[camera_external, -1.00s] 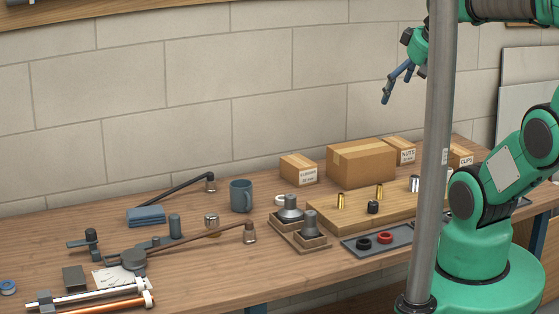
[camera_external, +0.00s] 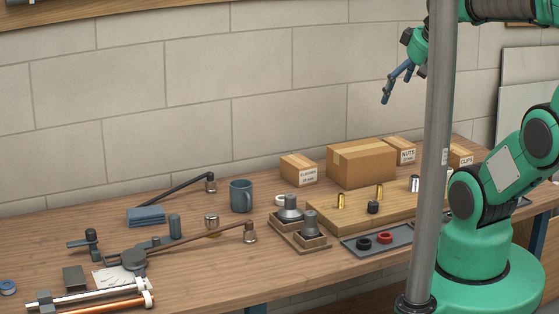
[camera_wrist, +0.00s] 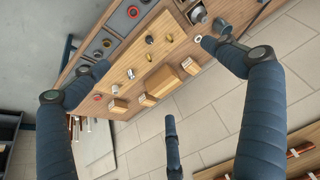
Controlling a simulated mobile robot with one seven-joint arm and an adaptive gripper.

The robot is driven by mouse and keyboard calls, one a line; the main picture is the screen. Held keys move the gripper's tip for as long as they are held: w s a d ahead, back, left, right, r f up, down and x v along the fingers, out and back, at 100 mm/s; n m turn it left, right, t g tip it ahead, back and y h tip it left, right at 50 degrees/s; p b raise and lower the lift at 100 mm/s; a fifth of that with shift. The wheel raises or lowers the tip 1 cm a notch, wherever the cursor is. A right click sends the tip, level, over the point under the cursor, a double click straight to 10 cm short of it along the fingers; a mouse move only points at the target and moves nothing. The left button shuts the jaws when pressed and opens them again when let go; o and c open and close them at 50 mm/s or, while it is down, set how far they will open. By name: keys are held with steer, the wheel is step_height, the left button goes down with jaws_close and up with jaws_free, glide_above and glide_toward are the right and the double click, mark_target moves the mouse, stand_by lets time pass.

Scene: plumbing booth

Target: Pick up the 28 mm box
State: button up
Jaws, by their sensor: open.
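The box at the left of the row, a small brown carton (camera_external: 299,169), stands at the back of the bench. Its label seems to read ELBOWS with 28 mm below, in very small print. In the wrist view it seems to be the small carton (camera_wrist: 190,66) beside the large one. My gripper (camera_external: 397,86) is open and empty, high above the back of the bench, to the right of this box and well apart from it. In the wrist view its spread blue fingers (camera_wrist: 158,72) frame the bench and boxes.
A large unlabelled carton (camera_external: 361,162) stands just right of the small one. The NUTS box (camera_external: 402,150) and CLIPS box (camera_external: 461,156) are farther right. A blue mug (camera_external: 241,196) stands to the left. A wooden board (camera_external: 400,206) with fittings lies in front. A grey post (camera_external: 438,150) crosses the view.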

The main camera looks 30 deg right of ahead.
steer(key=w+r+g+p, duration=0.1)
steer(key=w+r+p, duration=0.35)
steer(key=w, duration=1.25)
steer(key=w+f+g+p, duration=0.1)
steer(key=w+f+g, duration=0.1)
steer(key=w, duration=1.6)
steer(key=w+d+f+g+p, duration=0.1)
steer(key=w+d+f+p, duration=0.15)
steer(key=w+f, duration=1.1)
steer(key=w+f+p, duration=0.1)
steer(key=w+f, duration=0.4)
steer(key=f, duration=0.3)
steer(key=w+f+n+g+p, duration=0.1)
steer(key=w+f+p, duration=0.1)
steer(key=w+f, duration=0.3)
step_height(320, 180, down, 4)
steer(key=shift+w+r+g, duration=0.1)
steer(key=shift+w+g, duration=0.2)
steer(key=shift+w, duration=0.05)
steer(key=shift+a, duration=0.1)
